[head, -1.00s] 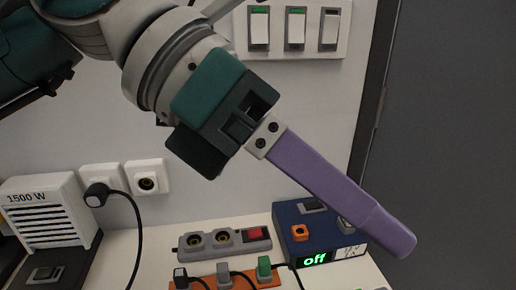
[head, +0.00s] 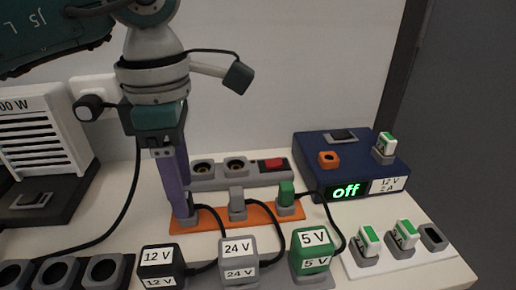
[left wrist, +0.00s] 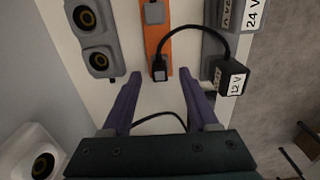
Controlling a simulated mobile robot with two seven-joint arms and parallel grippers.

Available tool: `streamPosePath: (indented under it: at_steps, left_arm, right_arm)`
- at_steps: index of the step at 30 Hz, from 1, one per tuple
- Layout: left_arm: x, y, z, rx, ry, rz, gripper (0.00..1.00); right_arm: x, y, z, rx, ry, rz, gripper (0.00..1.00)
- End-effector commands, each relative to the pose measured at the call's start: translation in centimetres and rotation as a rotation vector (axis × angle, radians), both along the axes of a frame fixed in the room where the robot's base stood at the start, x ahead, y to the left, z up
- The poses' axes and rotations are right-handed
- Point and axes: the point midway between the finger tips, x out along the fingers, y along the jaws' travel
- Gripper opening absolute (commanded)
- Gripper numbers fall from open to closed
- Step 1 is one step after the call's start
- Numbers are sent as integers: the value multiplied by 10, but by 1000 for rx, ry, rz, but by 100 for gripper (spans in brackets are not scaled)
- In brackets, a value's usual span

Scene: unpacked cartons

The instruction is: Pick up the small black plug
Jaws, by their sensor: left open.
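The small black plug (left wrist: 159,67) sits in the end of the orange strip (left wrist: 157,35), with a black cable running to the black 12 V adapter (left wrist: 232,79). My left gripper (left wrist: 160,74) is open, its purple fingers to either side of the plug near their tips. I cannot tell whether they touch it. In the head view my left gripper (head: 181,213) points down at the left end of the orange strip (head: 210,217), and its finger largely hides the plug. My right gripper is not in view.
A grey plug (head: 236,200) and a green plug (head: 286,194) stand along the same strip. The 24 V adapter (head: 238,258) and 5 V adapter (head: 311,252) stand in front. Behind are a grey socket block (head: 219,175) and a blue box (head: 307,173) reading "off".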

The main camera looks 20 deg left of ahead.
Motion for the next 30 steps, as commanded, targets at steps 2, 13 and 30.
streamPosePath:
  at_steps: [2,13,30]
  left_arm:
    - [-1,1,-14,-1,4,1,60]
    - [0,1,-27,-1,-1,0,60]
    - [0,1,-26,-1,-1,0,0]
  right_arm:
    - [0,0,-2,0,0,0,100]
    - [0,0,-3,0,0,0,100]
    - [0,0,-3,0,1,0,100]
